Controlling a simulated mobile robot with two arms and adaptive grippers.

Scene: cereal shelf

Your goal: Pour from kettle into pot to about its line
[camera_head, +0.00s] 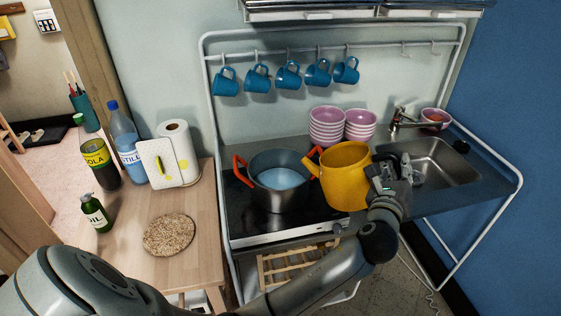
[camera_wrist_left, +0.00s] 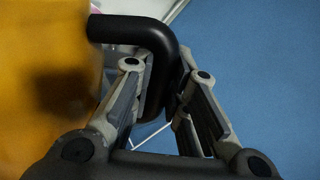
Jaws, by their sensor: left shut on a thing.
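The yellow kettle (camera_head: 346,178) is to the right of the pot in the head view, about upright, its spout pointing left toward the pot. My left gripper (camera_head: 390,180) is shut on the kettle's black handle (camera_wrist_left: 140,30), at the kettle's right side. The yellow kettle body (camera_wrist_left: 45,80) fills the left of the left wrist view. The dark grey pot (camera_head: 279,200) with orange handles stands on the black stove top and holds pale blue liquid (camera_head: 281,178). No stream shows from the spout. I cannot make out a line in the pot. My right gripper is not in view.
The metal sink (camera_head: 440,165) and faucet (camera_head: 398,120) are at the right. Striped bowls (camera_head: 326,127) stand behind the kettle. Blue mugs (camera_head: 289,76) hang on the rail above. A wooden table (camera_head: 190,265) at the left holds bottles, a paper roll and a round mat (camera_head: 169,235).

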